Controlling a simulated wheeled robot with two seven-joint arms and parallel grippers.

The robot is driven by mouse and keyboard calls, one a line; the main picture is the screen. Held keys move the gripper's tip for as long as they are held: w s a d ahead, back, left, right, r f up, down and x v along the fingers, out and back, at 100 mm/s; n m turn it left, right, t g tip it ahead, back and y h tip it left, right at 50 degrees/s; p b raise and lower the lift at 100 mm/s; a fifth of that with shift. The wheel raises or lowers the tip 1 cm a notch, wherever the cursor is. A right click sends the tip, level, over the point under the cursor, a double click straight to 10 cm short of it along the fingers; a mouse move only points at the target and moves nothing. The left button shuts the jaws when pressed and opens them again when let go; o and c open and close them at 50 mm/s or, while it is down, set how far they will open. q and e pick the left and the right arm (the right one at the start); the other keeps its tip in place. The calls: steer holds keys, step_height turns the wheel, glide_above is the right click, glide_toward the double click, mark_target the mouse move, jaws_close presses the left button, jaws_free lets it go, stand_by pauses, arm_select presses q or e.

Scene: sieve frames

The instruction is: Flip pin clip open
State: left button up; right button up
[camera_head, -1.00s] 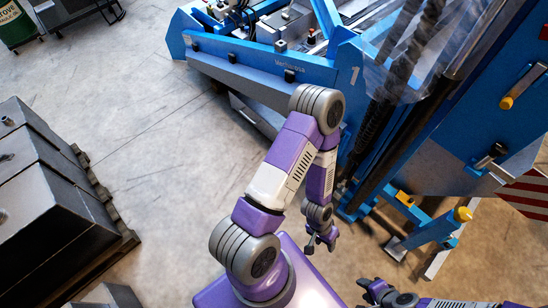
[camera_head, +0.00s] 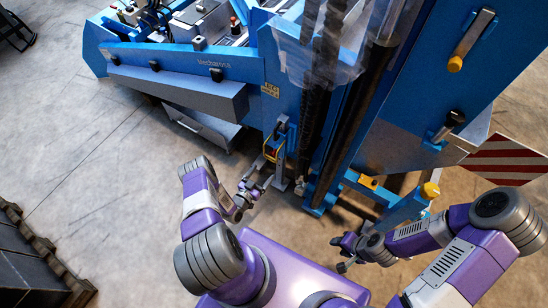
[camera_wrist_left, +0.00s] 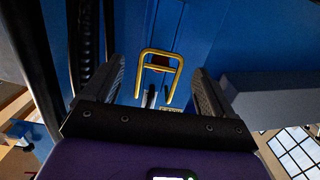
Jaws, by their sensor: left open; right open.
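The pin clip (camera_wrist_left: 160,52), a yellow U-shaped loop, shows in the left wrist view against a blue panel of the machine. A dark reddish part sits inside the loop. In the head view a small yellow piece (camera_head: 271,151) on the blue post seems to be the same clip. My left gripper (camera_head: 262,178) is just in front of that post. My right gripper (camera_head: 340,254) is open and empty over the floor, right of my base.
The blue machine (camera_head: 185,92) fills the upper part of the head view. Its blue support leg with a yellow knob (camera_head: 430,190) is near my right arm. A dark pallet load (camera_head: 30,270) stands at lower left.

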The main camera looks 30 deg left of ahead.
arm_select(q)
steer(key=w+t+b, duration=0.1)
steer(key=w+b, duration=0.1)
steer(key=w, duration=0.5)
stand_by(0.3)
steer(key=c, duration=1.2)
steer(key=shift+c, duration=0.2)
